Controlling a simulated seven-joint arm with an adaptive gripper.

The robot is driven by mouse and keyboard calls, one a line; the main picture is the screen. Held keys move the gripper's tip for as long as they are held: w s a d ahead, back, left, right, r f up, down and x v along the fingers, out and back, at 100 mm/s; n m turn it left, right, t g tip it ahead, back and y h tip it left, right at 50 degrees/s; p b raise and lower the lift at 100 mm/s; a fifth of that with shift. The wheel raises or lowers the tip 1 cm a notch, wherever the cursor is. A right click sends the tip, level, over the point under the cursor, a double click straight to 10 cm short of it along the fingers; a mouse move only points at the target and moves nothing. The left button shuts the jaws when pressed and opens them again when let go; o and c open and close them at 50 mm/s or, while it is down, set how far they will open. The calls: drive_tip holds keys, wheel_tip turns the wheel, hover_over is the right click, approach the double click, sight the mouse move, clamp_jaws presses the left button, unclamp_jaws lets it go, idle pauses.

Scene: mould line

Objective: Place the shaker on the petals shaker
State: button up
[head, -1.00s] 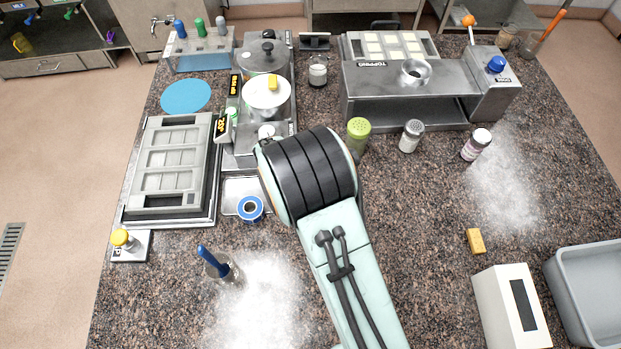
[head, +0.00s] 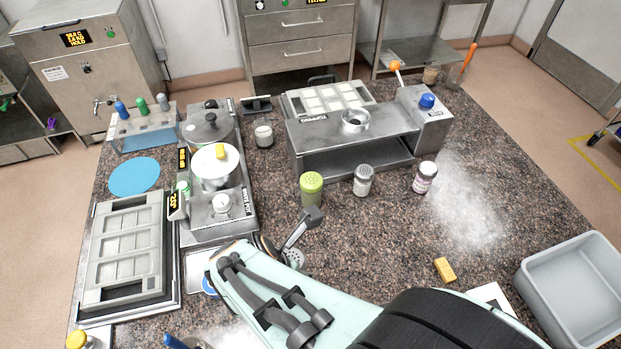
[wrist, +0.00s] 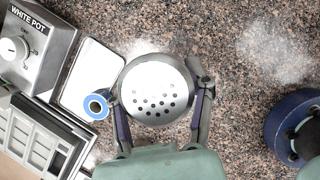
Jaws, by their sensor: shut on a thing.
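My gripper (head: 288,240) is shut on a shaker with a round, perforated silver lid (wrist: 153,82). In the wrist view, a finger lies on each side of the lid. In the head view, only part of that lid (head: 294,258) shows behind my arm; the body is hidden. Three other shakers stand upright in front of the topping station: a green-lidded one (head: 311,189), a grey-lidded one with a pale body (head: 362,180), and a white-lidded one with a purplish label (head: 424,178). I cannot read which is the petals shaker. The held shaker is apart from them.
The topping station (head: 350,140) stands behind the shakers. A yellow block (head: 444,270) and grey bin (head: 575,290) are right. The counter between is clear.

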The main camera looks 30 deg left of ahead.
drive_tip(key=shift+s+d+r, duration=0.3)
drive_tip(key=shift+s+d, duration=0.15)
drive_tip(key=shift+d, duration=0.15)
drive_tip(key=shift+s+f+n, duration=0.1)
drive_tip(key=shift+s+n, duration=0.25)
drive_tip(key=shift+n, duration=0.15)
drive_tip(key=w+a+r+n+y, duration=0.1)
drive_tip(key=w+a+r, duration=0.15)
drive_tip(key=w, duration=0.45)
drive_tip(key=w+a+r+n, duration=0.15)
drive_tip(key=w+r, duration=0.25)
drive_tip(key=w, duration=0.4)
drive_tip(key=w+d+r+m+h, duration=0.1)
drive_tip(key=w+d+r+m, duration=0.1)
drive_tip(key=w+d, duration=0.7)
drive_tip(key=w+d+r+m, duration=0.1)
drive_tip(key=w+d+m, duration=0.1)
drive_tip(key=w+d, duration=0.65)
hover_over(429, 167)
drive_tip(key=s, duration=0.1)
wheel_tip(429, 167, down, 9)
drive_tip(key=shift+f, duration=0.1)
drive_tip(key=shift+w+f, duration=0.4)
drive_tip(key=shift+f, duration=1.6)
